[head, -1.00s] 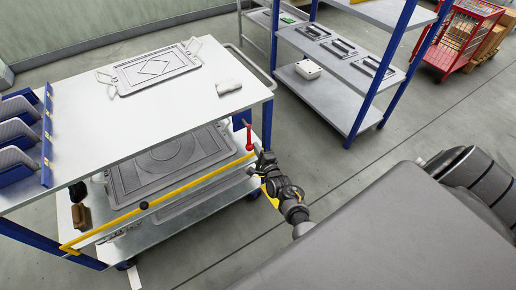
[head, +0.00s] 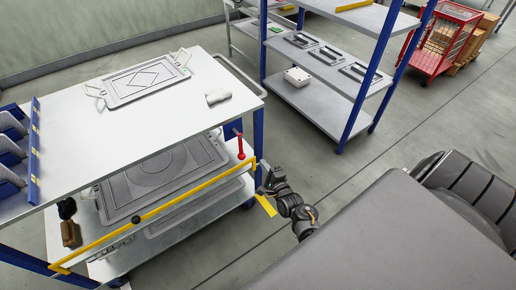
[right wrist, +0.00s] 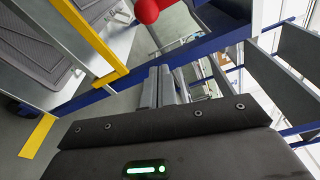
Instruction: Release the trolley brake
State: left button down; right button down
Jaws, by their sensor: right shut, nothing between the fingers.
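The trolley (head: 175,125) stands at the left of the head view, with a pale top and lower shelves. A red lever with a ball end (head: 240,146) hangs down by its right corner post, above the right end of a yellow bar (head: 190,194). I take this lever to be the brake. My right gripper (head: 264,184) is just right of and below the ball, apart from it. In the right wrist view its fingers (right wrist: 162,86) are together and empty, and the red ball (right wrist: 147,11) shows beyond them at the top edge. My left gripper is not in view.
A grey panel (head: 148,79) and a small pale object (head: 218,97) lie on the trolley top. Blue bins (head: 10,150) stand at its left. A blue-post rack (head: 320,72) and a red cage cart (head: 436,43) stand behind. The floor between trolley and rack is clear.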

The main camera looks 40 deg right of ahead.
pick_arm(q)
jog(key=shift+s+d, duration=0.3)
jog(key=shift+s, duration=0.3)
pick_arm(e)
jog(key=s, duration=0.2)
jog(key=shift+s+a, duration=0.15)
jog(key=shift+s, duration=0.15)
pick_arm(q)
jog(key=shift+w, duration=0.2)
